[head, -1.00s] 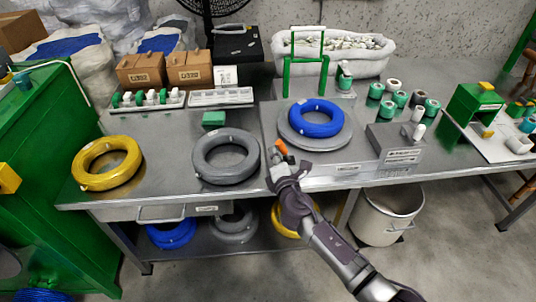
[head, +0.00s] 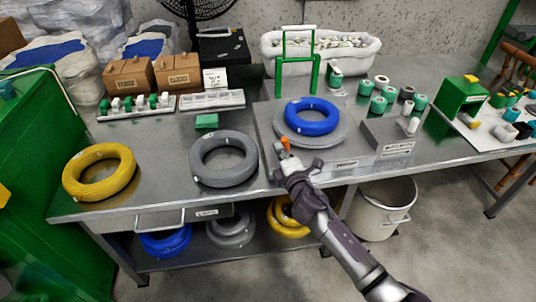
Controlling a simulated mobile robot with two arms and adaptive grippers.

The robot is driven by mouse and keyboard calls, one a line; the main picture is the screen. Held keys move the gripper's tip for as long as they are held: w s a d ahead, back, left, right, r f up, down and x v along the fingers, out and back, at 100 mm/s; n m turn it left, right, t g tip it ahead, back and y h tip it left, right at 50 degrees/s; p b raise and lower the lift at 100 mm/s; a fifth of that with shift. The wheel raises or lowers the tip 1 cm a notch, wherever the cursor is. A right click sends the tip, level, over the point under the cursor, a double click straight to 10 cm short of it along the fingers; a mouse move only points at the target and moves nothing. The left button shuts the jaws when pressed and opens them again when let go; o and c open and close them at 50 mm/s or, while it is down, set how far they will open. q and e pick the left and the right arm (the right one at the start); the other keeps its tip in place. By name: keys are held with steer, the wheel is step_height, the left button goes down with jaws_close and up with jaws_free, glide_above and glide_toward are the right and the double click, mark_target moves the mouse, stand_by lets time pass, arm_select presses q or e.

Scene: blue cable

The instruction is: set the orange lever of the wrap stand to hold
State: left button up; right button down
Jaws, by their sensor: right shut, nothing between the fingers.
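The wrap stand (head: 265,122) is a grey metal base on the bench with a round grey turntable (head: 340,133). A blue cable coil (head: 311,105) lies on the turntable. The small orange lever (head: 285,142) is at the stand's front left corner and points up, roughly upright. My right gripper (head: 281,154) reaches in from the lower right, its fingertips close beside the lever's lower part. It is shut with nothing in it. I cannot tell whether it touches the lever, and the lever's base is partly hidden. My left gripper is out of view.
A grey coil (head: 224,148) lies left of the stand and a yellow coil (head: 72,180) farther left. A green frame (head: 317,72) rises behind the turntable. A grey labelled block (head: 388,144) and several tape rolls stand to the right. A bin (head: 384,215) stands below.

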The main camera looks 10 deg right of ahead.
steer(key=shift+d+r+m, duration=0.1)
steer(key=shift+d+m, duration=0.3)
steer(key=shift+d+r, duration=0.15)
steer(key=shift+d, duration=0.8)
steer(key=shift+d+m, duration=0.25)
steer(key=shift+m, duration=0.35)
steer(key=shift+d+r, duration=0.1)
steer(key=shift+d, duration=0.2)
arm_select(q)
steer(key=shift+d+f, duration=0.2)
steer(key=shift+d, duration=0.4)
arm_select(e)
steer(key=shift+d, duration=0.1)
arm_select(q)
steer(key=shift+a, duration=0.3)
arm_select(e)
steer(key=shift+d, duration=0.2)
